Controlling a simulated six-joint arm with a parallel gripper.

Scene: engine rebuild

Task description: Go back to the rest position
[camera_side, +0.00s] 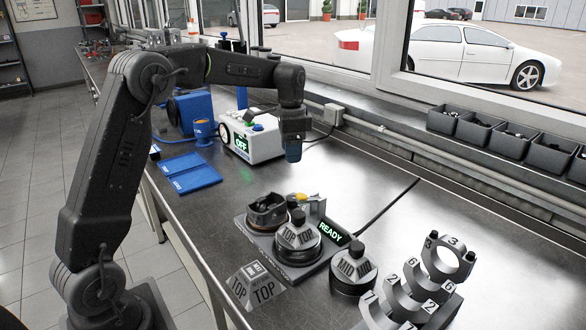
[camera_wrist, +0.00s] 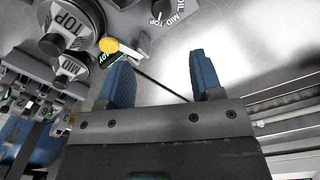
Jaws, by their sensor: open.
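My gripper (camera_side: 293,150) hangs from my arm above the metal bench, beside the white box with the green OFF display. In the wrist view its two blue fingers (camera_wrist: 160,85) stand apart with nothing between them. It touches no part, and the bench surface lies below it. The fixture with the READY display (camera_side: 331,232) stands in front of it, holding a piece marked TOP (camera_side: 298,238).
The white OFF box (camera_side: 250,140) is close to my gripper. A MID piece (camera_side: 353,268), a TOP plate (camera_side: 255,287) and numbered bearing caps (camera_side: 430,275) stand nearer the camera. Grey bins (camera_side: 505,137) line the window sill.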

